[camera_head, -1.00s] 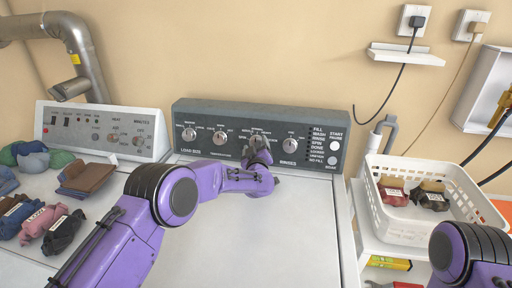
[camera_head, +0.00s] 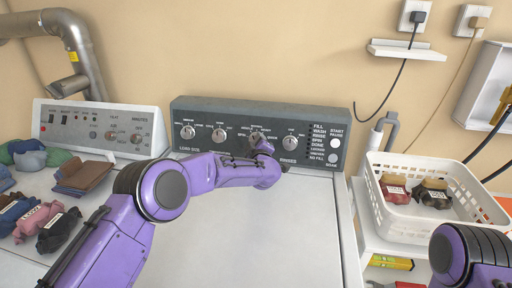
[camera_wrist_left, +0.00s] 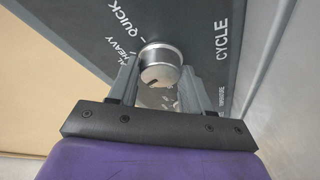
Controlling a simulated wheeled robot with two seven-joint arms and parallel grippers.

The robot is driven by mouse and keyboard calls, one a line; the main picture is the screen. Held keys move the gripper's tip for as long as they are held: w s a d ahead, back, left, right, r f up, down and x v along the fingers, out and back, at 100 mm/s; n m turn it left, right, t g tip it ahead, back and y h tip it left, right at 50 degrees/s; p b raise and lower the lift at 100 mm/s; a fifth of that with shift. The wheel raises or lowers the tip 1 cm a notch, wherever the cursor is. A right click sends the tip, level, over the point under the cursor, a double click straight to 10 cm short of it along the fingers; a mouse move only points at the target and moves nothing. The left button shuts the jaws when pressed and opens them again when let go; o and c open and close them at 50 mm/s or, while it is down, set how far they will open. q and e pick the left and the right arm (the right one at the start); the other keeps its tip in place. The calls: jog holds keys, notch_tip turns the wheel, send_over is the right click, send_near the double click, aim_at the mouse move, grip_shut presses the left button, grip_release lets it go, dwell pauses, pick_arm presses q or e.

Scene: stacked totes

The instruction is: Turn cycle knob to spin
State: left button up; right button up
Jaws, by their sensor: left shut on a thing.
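The cycle knob (camera_wrist_left: 158,60) is a round silver knob on the dark grey washer panel (camera_head: 337,116), with the printed words CYCLE, QUICK and HEAVY around it in the left wrist view. My left gripper (camera_wrist_left: 156,78) is shut on it, one finger on each side. In the head view my left gripper (camera_head: 261,143) reaches up to the panel and partly covers the knob and its lower labels. The knob's pointer setting cannot be read. My right gripper is out of view; only part of my right arm shows at the lower right.
Other knobs, (camera_head: 188,132) and (camera_head: 291,143) among them, flank the cycle knob. A start/pause button (camera_head: 336,143) is at the panel's right. A white basket (camera_head: 405,224) stands right of the washer. Folded cloths (camera_head: 78,176) lie left.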

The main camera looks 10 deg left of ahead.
pick_arm(q)
jog(key=n+g+b, duration=0.1)
jog(key=n+g, duration=0.1)
jog(key=n, duration=0.3)
jog(key=shift+n, duration=0.4)
jog(key=n+g, duration=0.1)
jog(key=n, duration=0.1)
jog(key=n+h, duration=0.1)
jog(key=n, duration=0.1)
jog(key=shift+r+n+g, duration=0.2)
jog(key=shift+n+g, duration=0.2)
jog(key=o, duration=1)
jog(key=shift+o, duration=0.2)
jog(key=shift+r, duration=0.1)
jog(key=b+v, duration=0.3)
jog(key=v, duration=0.7)
jog(key=shift+s, duration=0.25)
